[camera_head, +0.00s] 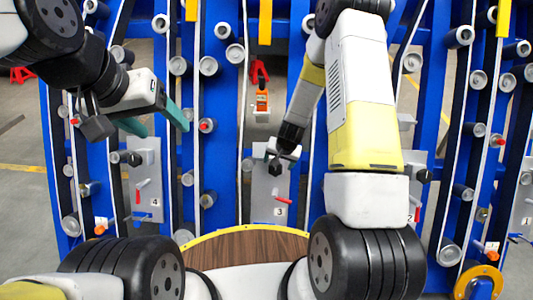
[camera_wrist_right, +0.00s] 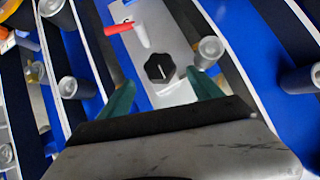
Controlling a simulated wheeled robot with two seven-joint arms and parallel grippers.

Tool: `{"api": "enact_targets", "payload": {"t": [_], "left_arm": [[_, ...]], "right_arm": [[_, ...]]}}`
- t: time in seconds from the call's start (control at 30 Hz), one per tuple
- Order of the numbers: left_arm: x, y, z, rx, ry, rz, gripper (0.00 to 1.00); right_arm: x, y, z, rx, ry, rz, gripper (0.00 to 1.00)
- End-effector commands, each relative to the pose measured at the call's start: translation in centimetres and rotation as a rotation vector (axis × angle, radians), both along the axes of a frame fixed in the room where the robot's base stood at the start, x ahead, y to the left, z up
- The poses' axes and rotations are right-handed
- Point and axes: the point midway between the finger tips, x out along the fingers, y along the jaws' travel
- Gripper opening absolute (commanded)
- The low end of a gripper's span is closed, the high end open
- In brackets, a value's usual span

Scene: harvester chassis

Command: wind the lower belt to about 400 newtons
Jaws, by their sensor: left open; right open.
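My right gripper (camera_head: 284,152) is at the grey panel (camera_head: 270,200) marked 3, close to its black knob (camera_head: 275,168). In the right wrist view the open right gripper (camera_wrist_right: 162,95) has its teal fingers on either side of and short of the black knob (camera_wrist_right: 160,68), which shows a pale pointer line; contact cannot be told. A red-handled lever (camera_wrist_right: 120,28) is beyond the knob. My left gripper (camera_head: 158,120) is open and empty, in front of the panel marked 4 (camera_head: 146,190). Belts (camera_head: 243,120) run vertically over rollers; I cannot tell which is the lower one.
An orange handheld device (camera_head: 262,101) stands above panel 3. Blue uprights (camera_head: 220,150) carry several grey rollers (camera_head: 235,53) and red buttons. Another black knob (camera_head: 135,159) is on panel 4. A round wooden top (camera_head: 245,248) with a yellow rim is in front of me.

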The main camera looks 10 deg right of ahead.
Motion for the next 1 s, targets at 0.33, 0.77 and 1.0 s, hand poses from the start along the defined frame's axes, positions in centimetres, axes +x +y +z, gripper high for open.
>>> {"api": "enact_targets", "payload": {"t": [0.33,0.77,1.0], "left_arm": [[0.0,0.0,0.0,0.000,0.000,0.000,0.67],[0.0,0.0,0.0,0.000,0.000,0.000,0.67],[0.0,0.0,0.0,0.000,0.000,0.000,0.67]], "right_arm": [[1.9,0.3,-4.5,0.000,0.003,-0.003,0.75],[3.3,0.5,-7.0,0.000,0.000,-0.001,0.75],[3.3,0.5,-7.0,0.000,0.001,-0.001,0.53]]}}
